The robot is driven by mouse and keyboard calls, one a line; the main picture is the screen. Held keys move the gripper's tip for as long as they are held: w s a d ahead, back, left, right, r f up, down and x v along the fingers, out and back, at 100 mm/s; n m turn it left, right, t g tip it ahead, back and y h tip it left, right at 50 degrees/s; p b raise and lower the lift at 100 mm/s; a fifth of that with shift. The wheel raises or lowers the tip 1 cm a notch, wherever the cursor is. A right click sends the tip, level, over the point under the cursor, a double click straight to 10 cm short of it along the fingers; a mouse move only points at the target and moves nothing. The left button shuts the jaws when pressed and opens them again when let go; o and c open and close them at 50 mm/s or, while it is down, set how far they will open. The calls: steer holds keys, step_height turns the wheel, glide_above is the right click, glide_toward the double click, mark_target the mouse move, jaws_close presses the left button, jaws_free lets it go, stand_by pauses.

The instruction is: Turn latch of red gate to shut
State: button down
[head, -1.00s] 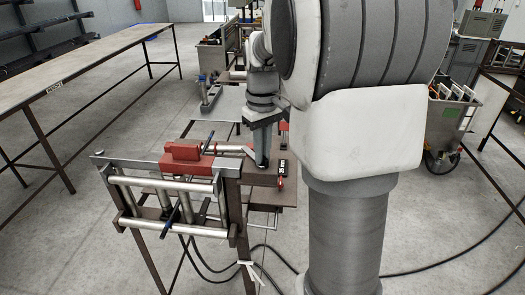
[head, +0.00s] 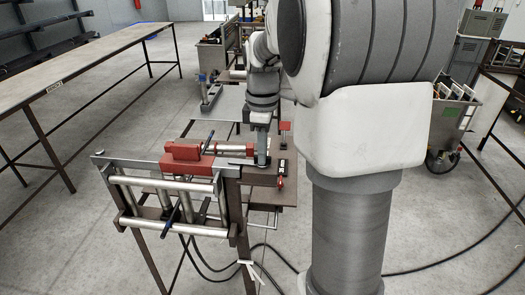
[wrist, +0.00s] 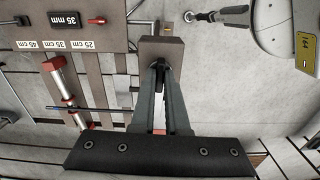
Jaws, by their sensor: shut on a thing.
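In the head view, the red gate-like housing (head: 186,158) sits on top of the metal roller frame, left of my arm. My gripper (head: 262,160) points down at the right end of this frame, beside the dark plate with the label. In the wrist view, my gripper (wrist: 163,68) has its fingers drawn together at the tips on a brown-grey block (wrist: 161,50). I cannot tell if this block is the latch. The fingertips are partly hidden by it. A red-ended metal cylinder (wrist: 62,85) lies to the left of the fingers.
A thin dark rod (wrist: 85,110) reaches close to the fingers. A long table (head: 90,55) stands at the left. A wheeled bin (head: 447,115) stands at the right.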

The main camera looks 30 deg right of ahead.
steer(key=shift+r+n, duration=0.1)
steer(key=shift+n, duration=0.3)
steer(key=c, duration=0.9)
jaws_free()
step_height(320, 180, up, 17)
steer(key=shift+r+p, duration=0.15)
steer(key=shift+p, duration=0.15)
steer(key=s+a+f+m+t, duration=0.2)
steer(key=s+a+f+m, duration=0.1)
steer(key=s, duration=0.3)
steer(key=s+a+f+m+t, duration=0.1)
steer(key=s+a+f+m, duration=0.3)
steer(key=s+a+f, duration=0.1)
steer(key=s+a+f+m+t+b, duration=0.1)
steer(key=s+a+f+m+t, duration=0.1)
steer(key=s+a+f+m, duration=0.2)
steer(key=shift+s+a+f+t, duration=0.15)
steer(key=shift+s+f, duration=0.1)
steer(key=shift+s, duration=0.55)
steer(key=shift+s+a+f+t, duration=0.1)
steer(key=shift+s+f+t, duration=0.1)
steer(key=shift+s, duration=0.55)
